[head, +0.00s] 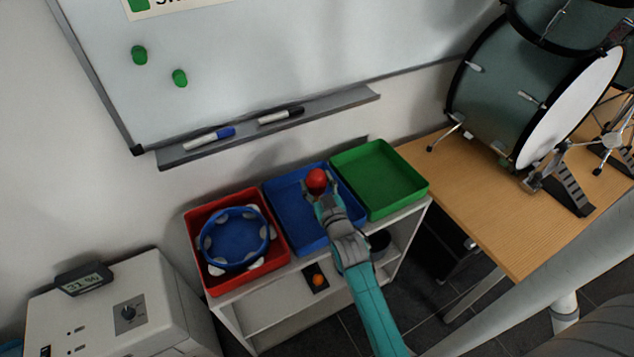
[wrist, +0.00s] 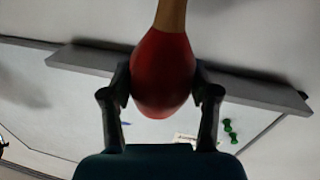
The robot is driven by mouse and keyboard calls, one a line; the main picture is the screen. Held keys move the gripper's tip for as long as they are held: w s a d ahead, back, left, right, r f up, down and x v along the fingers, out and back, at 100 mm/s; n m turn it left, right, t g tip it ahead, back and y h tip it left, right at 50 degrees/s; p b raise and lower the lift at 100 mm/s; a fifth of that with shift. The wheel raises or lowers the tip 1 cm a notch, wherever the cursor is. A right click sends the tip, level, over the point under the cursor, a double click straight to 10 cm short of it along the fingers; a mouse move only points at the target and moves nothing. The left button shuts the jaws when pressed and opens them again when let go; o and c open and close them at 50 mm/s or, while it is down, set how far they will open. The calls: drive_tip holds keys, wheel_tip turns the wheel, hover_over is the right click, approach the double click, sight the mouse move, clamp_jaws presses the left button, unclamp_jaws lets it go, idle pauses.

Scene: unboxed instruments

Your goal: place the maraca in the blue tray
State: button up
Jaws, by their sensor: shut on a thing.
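The maraca (wrist: 162,72) has a red head and a light brown handle. My gripper (wrist: 163,88) is shut on its red head, with one finger on each side in the wrist view. In the head view the red head (head: 317,180) shows at the tip of my gripper (head: 318,188), over the blue tray. The blue tray (head: 282,202) is the middle one on the white shelf unit. My arm covers part of it. I cannot tell how high the maraca is above the tray floor. Its handle is hidden in the head view.
A red tray (head: 276,248) with a blue tambourine (head: 236,240) stands left of the blue tray. A green tray (head: 385,177) on the right looks empty. A whiteboard ledge (head: 340,102) juts out behind. A drum (head: 530,85) stands on the wooden table (head: 470,200) at right.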

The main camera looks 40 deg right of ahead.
drive_tip(key=o, duration=1.2)
drive_tip(key=v, duration=1.2)
drive_tip(key=shift+r, duration=0.15)
drive_tip(key=shift+a, duration=0.1)
drive_tip(key=s+a+n+y, duration=0.1)
drive_tip(key=s+a+y, duration=0.1)
drive_tip(key=s+a, duration=0.4)
drive_tip(key=s+a+r+n+g+y, duration=0.1)
drive_tip(key=s+a+y, duration=0.2)
drive_tip(key=s, duration=1)
drive_tip(key=s+a+r+n+y, duration=0.1)
drive_tip(key=s+a+y, duration=0.1)
drive_tip(key=s+a, duration=0.7)
drive_tip(key=shift+s+a+g+y, duration=0.25)
drive_tip(key=shift+s+g+y, duration=0.05)
drive_tip(key=shift+s, duration=0.05)
